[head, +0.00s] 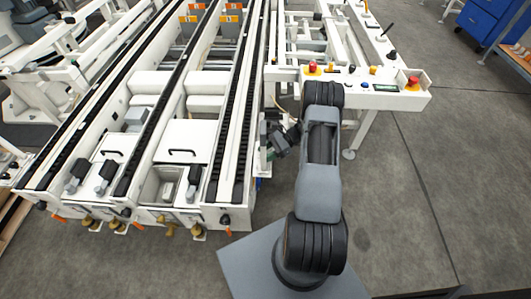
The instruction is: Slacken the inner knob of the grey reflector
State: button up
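My gripper (272,142) is at the end of my dark grey arm, beside the right side of the conveyor frame. It is small and partly hidden by the frame and my wrist, and I cannot tell if its fingers are open or shut. I cannot make out a grey reflector or its inner knob with certainty. A small green patch shows by the gripper, and I cannot tell what part it belongs to.
A white conveyor (187,140) with black chain tracks fills the left. A control panel (385,87) with red buttons (312,67) is behind my arm. Orange-tipped levers (137,226) stick out along the conveyor's front. The grey floor (410,200) at right is clear.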

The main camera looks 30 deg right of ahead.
jog(key=v, duration=1.3)
jog(key=shift+d, duration=0.35)
jog(key=shift+r, duration=0.15)
